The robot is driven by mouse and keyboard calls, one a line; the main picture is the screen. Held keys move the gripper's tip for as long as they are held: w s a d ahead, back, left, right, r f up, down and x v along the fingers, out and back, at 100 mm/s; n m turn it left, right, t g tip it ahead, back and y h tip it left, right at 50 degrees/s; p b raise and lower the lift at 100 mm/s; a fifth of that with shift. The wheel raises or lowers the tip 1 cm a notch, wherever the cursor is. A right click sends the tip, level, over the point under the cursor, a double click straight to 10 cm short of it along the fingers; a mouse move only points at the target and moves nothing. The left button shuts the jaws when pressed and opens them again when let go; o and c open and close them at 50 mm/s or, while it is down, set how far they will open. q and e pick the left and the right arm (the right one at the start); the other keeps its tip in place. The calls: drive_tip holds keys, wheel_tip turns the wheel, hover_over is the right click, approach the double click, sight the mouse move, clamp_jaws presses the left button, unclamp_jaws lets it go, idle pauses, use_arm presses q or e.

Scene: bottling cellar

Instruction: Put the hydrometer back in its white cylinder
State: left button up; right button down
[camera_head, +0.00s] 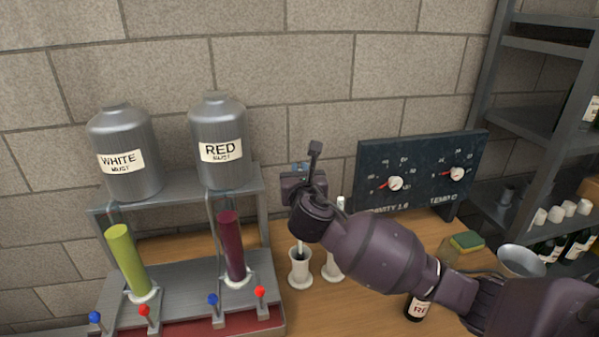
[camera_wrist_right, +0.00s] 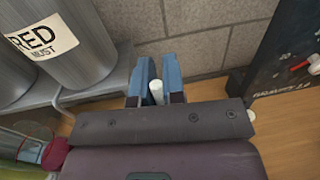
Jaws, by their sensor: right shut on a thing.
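My right gripper (camera_head: 300,168) is above the left of two small white cylinders, its blue fingers pointing toward the wall. In the right wrist view, its fingers (camera_wrist_right: 155,85) are shut on the white hydrometer (camera_wrist_right: 156,92). In the head view, the hydrometer's pale lower part (camera_head: 300,247) shows below my wrist, at the mouth of the left white cylinder (camera_head: 300,273). I cannot tell how deep it reaches. The second white cylinder (camera_head: 333,267) stands just to the right, with a white stem (camera_head: 340,204) rising above it. My left gripper is out of view.
A bottling stand (camera_head: 190,280) with green and dark red tubes and small levers is at left, under WHITE (camera_head: 125,150) and RED (camera_head: 218,140) tanks. A dial panel (camera_head: 420,172) stands behind at right. A sponge (camera_head: 467,242), metal bowl (camera_head: 520,262) and dark bottle (camera_head: 417,308) are at right.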

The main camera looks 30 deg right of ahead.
drive_tip(key=shift+f, duration=0.15)
drive_tip(key=shift+f+b, duration=0.8)
drive_tip(key=shift+f, duration=1.5)
drive_tip(key=c, duration=1.3)
unclamp_jaws()
drive_tip(key=shift+o, duration=0.9)
drive_tip(key=v, duration=1.1)
